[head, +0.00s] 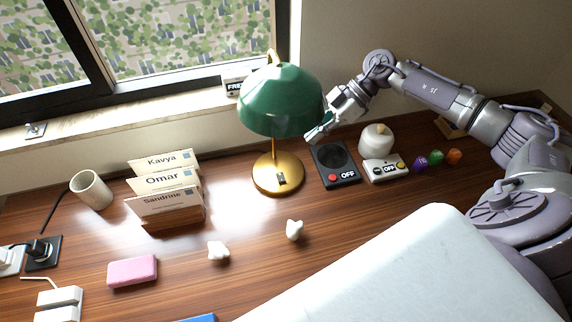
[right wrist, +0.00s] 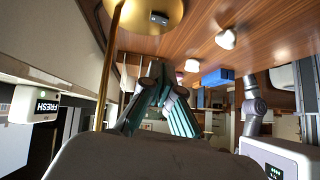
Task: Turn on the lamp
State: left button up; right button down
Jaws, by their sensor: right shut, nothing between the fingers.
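The lamp has a green shade (head: 281,98), a brass stem and a round brass base (head: 265,181) on the wooden desk. A small dark switch (head: 281,179) sits on the front of the base. In the right wrist view the base (right wrist: 130,14), the switch (right wrist: 160,19) and the stem (right wrist: 107,65) show at the top and left. My right gripper (head: 318,131) is shut and empty, just right of the shade's lower edge and above the desk. Its fingers (right wrist: 161,72) also show in the right wrist view. No glow shows on the lamp. My left gripper is not in view.
Two boxes marked OFF, one black (head: 335,165) and one white (head: 385,169), stand right of the base. Name cards (head: 165,205) stand left. The desk in front of the lamp is mostly clear.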

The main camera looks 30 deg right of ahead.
jog(key=p, duration=0.2)
send_over(279, 180)
jog(key=d, duration=0.2)
notch_tip(279, 180, down, 7)
jog(key=shift+f, duration=0.1)
jog(key=shift+s+d+f, duration=0.1)
jog(key=shift+f, duration=0.55)
jog(key=shift+s+d+f, duration=0.1)
jog(key=shift+f, duration=0.5)
jog(key=shift+s+f, duration=0.1)
jog(key=shift+f, duration=0.55)
jog(key=shift+s+f, duration=0.1)
jog(key=shift+f, duration=0.1)
